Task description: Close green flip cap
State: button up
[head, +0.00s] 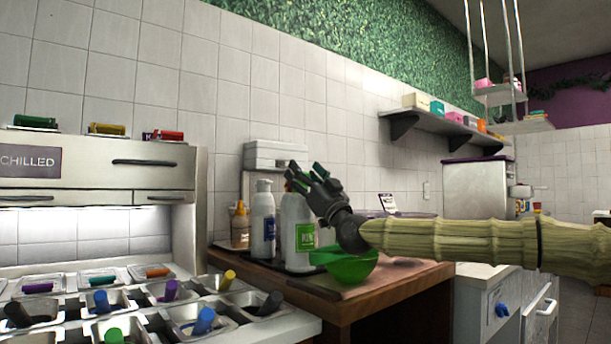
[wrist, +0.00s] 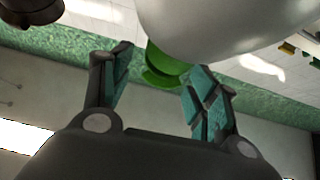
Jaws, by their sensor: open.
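A white bottle with a green label (head: 305,240) stands upright on the wooden counter in the head view. Its white body (wrist: 225,25) fills the top of the wrist view. The green flip cap (wrist: 165,70) shows beside it there, between and just beyond my fingertips; I cannot tell whether they touch it or how far the lid is lifted. My gripper (head: 305,174) is at the bottle's top, coming from the right, and hides most of the cap in the head view. My gripper (wrist: 155,84) is open, its teal-padded fingers apart with nothing held.
A white bottle with a blue label (head: 263,222) and an amber bottle (head: 240,224) stand left of the green-labelled one. A green bowl (head: 345,265) sits below my wrist. A topping station with several trays (head: 190,318) is at left.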

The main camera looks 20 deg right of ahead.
jog(key=s+d+f, duration=0.1)
jog(key=s+d, duration=0.1)
jog(key=s, duration=0.5)
jog(key=s+d+f, duration=0.2)
jog(key=s+d, duration=0.1)
jog(key=s, duration=0.5)
jog(key=shift+c, duration=0.2)
